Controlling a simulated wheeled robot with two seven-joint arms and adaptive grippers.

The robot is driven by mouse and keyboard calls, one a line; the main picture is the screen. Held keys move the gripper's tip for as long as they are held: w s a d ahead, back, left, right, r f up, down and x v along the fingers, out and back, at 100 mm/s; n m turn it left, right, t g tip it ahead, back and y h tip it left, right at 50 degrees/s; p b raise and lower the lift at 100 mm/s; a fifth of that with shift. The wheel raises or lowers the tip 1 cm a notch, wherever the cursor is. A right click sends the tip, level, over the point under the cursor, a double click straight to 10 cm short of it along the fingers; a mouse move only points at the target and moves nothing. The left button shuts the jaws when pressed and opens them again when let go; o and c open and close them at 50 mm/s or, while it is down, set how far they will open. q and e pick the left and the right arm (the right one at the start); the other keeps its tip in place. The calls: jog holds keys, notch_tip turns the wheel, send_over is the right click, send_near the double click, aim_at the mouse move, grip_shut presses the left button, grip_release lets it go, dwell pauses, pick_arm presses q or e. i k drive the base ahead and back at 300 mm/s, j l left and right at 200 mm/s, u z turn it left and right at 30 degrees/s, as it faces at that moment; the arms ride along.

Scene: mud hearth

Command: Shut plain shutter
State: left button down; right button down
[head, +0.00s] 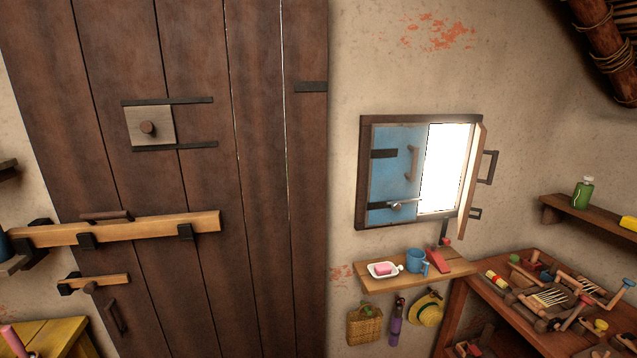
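The plain wooden shutter (474,180) stands open at the right side of the window, seen nearly edge-on and swung out into the room. A dark handle (493,167) sticks out to its right, with a smaller dark fitting (475,214) lower down. The blue shutter (395,165) fills the left half of the dark window frame (363,175) and looks shut; it has a brown handle and a metal latch (403,204). Bright light comes through the open right half. Neither gripper is in view.
A small shelf (455,269) under the window holds a soap dish (381,270), a blue mug (415,261) and a red object (437,260). A basket and hat hang below. A cluttered rack (500,300) stands right. A barred plank door (200,60) is left.

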aim_at(479, 181)
jog(key=l+z, duration=0.3)
jog(key=l, duration=0.35)
jog(key=l+z, duration=0.25)
jog(key=l, duration=0.35)
